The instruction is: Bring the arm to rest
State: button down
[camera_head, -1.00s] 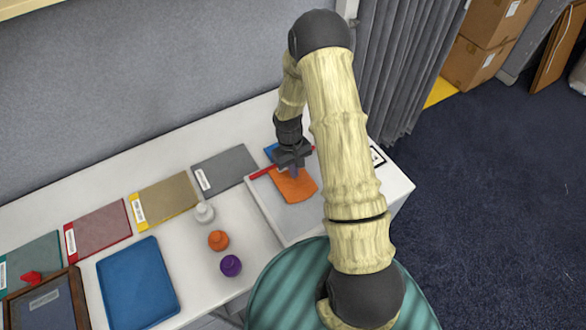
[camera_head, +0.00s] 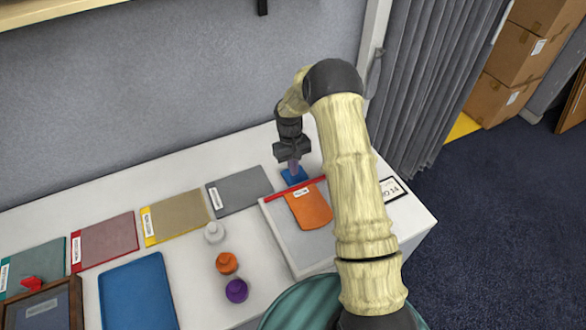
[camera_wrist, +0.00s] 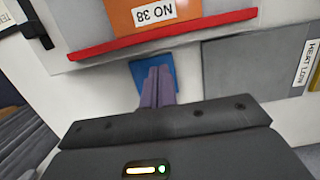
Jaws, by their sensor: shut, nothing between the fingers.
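My arm reaches over the right part of the long table from the lower right in the head view. My gripper (camera_head: 294,167) points down above a small blue pad (camera_head: 295,178) behind the red-edged board. Its fingers are shut together with nothing between them. In the wrist view the closed purple-grey fingers (camera_wrist: 158,80) overlap the blue pad (camera_wrist: 140,72). I cannot tell whether the fingertips touch it.
An orange tagged piece (camera_head: 310,208) lies on the grey board (camera_head: 280,232). White (camera_head: 214,232), orange (camera_head: 227,263) and purple (camera_head: 236,290) knobbed pieces stand to its left. A blue tray (camera_head: 137,290) and several labelled mats lie further left. A wall rises behind.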

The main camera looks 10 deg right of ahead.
jog(key=shift+w+a, duration=0.1)
jog(key=shift+w, duration=0.1)
dwell(0.3)
jog(key=shift+r, duration=0.2)
jog(key=s+r+m+t, duration=0.1)
jog(key=s+r+t, duration=0.1)
jog(key=s+r, duration=0.7)
jog(key=s+d+r+m+t, duration=0.1)
jog(key=s+r+t, duration=0.1)
jog(key=s+r, duration=0.8)
jog(key=s, duration=0.6)
jog(key=shift+m+t, duration=0.3)
